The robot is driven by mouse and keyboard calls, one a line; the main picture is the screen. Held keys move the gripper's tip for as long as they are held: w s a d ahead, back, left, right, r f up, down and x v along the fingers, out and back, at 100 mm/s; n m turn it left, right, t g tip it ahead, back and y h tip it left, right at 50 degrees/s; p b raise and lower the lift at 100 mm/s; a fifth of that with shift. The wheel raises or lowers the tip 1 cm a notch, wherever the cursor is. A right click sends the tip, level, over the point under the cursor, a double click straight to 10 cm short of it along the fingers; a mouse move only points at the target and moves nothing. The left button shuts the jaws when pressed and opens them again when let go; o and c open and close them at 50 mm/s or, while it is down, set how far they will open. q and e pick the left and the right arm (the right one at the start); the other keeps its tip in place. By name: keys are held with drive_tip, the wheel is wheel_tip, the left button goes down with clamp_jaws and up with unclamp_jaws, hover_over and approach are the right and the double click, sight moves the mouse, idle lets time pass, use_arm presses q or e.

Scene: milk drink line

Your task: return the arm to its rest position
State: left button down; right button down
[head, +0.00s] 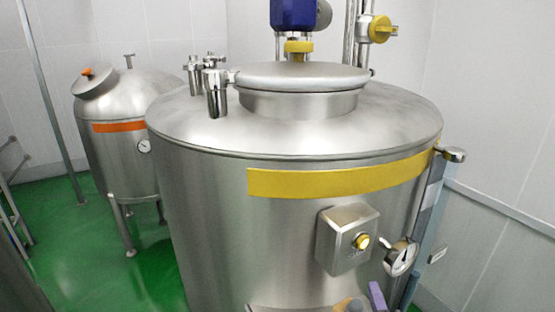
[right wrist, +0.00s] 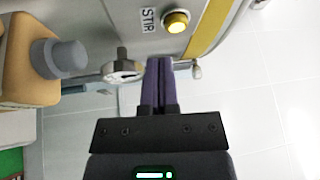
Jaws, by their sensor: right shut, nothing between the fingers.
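My right gripper (head: 377,297) shows at the bottom edge of the head view as a purple finger end, in front of the large steel tank (head: 215,210). In the right wrist view its two purple fingers (right wrist: 157,82) are together with nothing between them. The yellow button (right wrist: 176,22), beside the label STIR, is beyond the fingertips and apart from them. In the head view the button (head: 362,241) sits on a steel box (head: 346,225) on the tank's front. My left gripper is in neither view.
A dial gauge (head: 401,257) sticks out from the tank near my right gripper. A small valve handle (head: 452,154) projects at the tank's right. A smaller tank (head: 125,165) stands at the back left on green floor (head: 75,250). A white wall (head: 500,120) is at the right.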

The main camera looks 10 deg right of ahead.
drive_tip(key=s+a+f+n+g+y, duration=0.4)
drive_tip(key=s+a+f+n+g, duration=0.35)
drive_tip(key=n, duration=0.55)
drive_tip(key=s+d+f+n+g+h, duration=0.15)
drive_tip(key=s+f+n+g, duration=0.25)
drive_tip(key=s+n+g, duration=0.6)
drive_tip(key=s+f+m+b, duration=0.1)
drive_tip(key=s+f+b, duration=0.2)
drive_tip(key=f+b, duration=0.85)
drive_tip(key=s+f+m+b, duration=0.2)
drive_tip(key=f, duration=1.9)
drive_tip(key=s+d+f+b, duration=0.1)
drive_tip(key=s+f+b, duration=0.3)
drive_tip(key=f, duration=0.5)
drive_tip(key=s+d+f+g+b, duration=0.1)
drive_tip(key=s+d+f+b, duration=0.1)
drive_tip(key=s+f+b, duration=0.3)
drive_tip(key=s+f+h, duration=0.1)
drive_tip(key=s+f, duration=0.2)
drive_tip(key=f, duration=0.1)
drive_tip(key=shift+f+n, duration=0.3)
drive_tip(key=shift+s+g, duration=0.1)
drive_tip(key=shift+g, duration=0.15)
